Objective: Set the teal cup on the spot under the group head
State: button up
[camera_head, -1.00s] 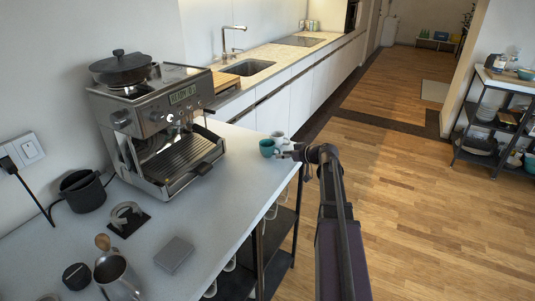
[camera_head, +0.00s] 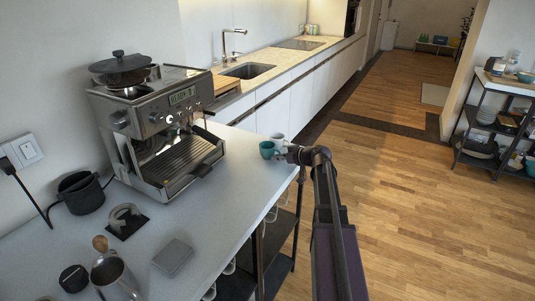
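The teal cup (camera_head: 267,149) stands upright on the far right corner of the white counter. My gripper (camera_head: 284,151) reaches in from the right at the cup's right side. The fingertips are very small and partly merge with the cups, so I cannot tell whether they are open or touch it. The espresso machine (camera_head: 150,105) stands on the counter to the left. Its group head (camera_head: 172,124) is above the slatted drip tray (camera_head: 182,158), and the tray looks empty.
A pale cup (camera_head: 278,138) stands just behind the teal cup. A metal pitcher (camera_head: 112,272), a grey square block (camera_head: 172,257) and a black knock box (camera_head: 81,192) are on the near counter. The counter between teal cup and machine is clear.

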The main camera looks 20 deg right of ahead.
aim_at(273, 149)
grip_shut()
jog(key=shift+r, duration=0.25)
notch_tip(273, 149, up, 3)
jog(key=p, duration=0.3)
jog(key=shift+p, duration=0.3)
jog(key=shift+s+r, duration=0.3)
jog(key=s+p, duration=0.1)
jog(key=s, duration=1.4)
jog(key=shift+s+d+r, duration=0.2)
jog(key=shift+d+r, duration=0.05)
jog(key=shift+r, duration=0.2)
jog(key=shift+s, duration=0.15)
